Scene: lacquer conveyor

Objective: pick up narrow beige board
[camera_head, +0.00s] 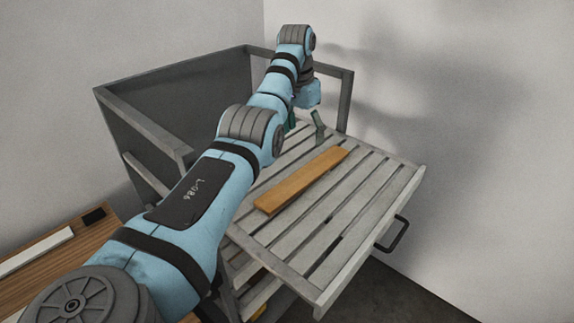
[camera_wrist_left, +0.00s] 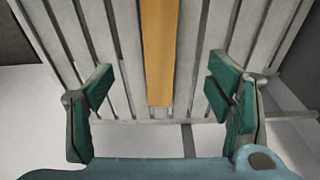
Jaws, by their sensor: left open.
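The narrow beige board (camera_head: 302,180), orange-tan in colour, lies flat along the slats of a grey slatted shelf (camera_head: 402,178). In the left wrist view the board (camera_wrist_left: 159,50) runs down the middle of the picture, its near end between my fingers in the image. My left gripper (camera_head: 304,126) is at the far end of the board in the head view. In the left wrist view my left gripper (camera_wrist_left: 162,92) is open, with a green-padded finger on each side and nothing held. Whether the fingers are at board height is unclear. My right gripper is not in view.
The shelf belongs to a grey cart with a raised frame (camera_head: 140,117) at the back and left and a black handle (camera_head: 393,234) at right. A wooden table (camera_head: 62,257) with a white strip (camera_head: 36,250) stands at lower left. Walls stand close behind.

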